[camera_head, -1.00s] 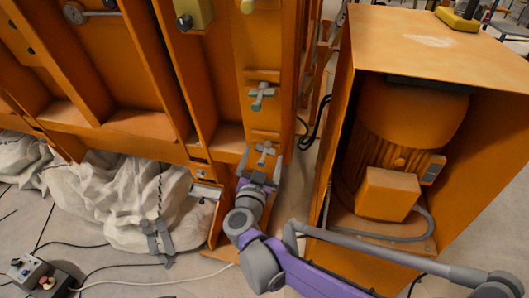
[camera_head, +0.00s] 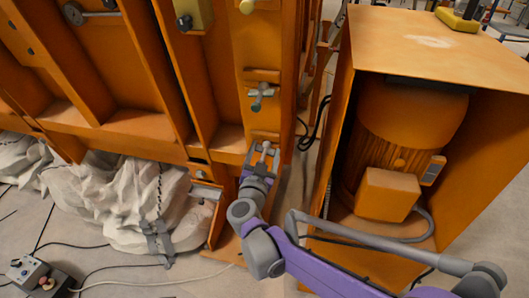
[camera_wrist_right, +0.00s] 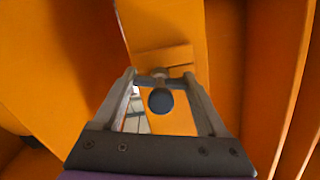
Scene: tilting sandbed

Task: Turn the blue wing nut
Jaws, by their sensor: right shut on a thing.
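The wing nut (camera_wrist_right: 160,77) sits low on the orange upright in the right wrist view, with grey wings and a round dark-blue end (camera_wrist_right: 160,101) facing me. In the head view the same wing nut (camera_head: 264,148) is partly covered by my fingers. My right gripper (camera_head: 263,154) reaches up to it from below. In the right wrist view the two fingertips of my right gripper (camera_wrist_right: 160,74) are at either end of the wings, shut on them. My left gripper is not in view.
A second grey wing nut (camera_head: 260,93) is higher on the same orange upright (camera_head: 262,50). An orange housing (camera_head: 345,100) with a motor inside stands to the right. A crumpled whitish sack (camera_head: 130,205) lies at the left, and cables cross the floor.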

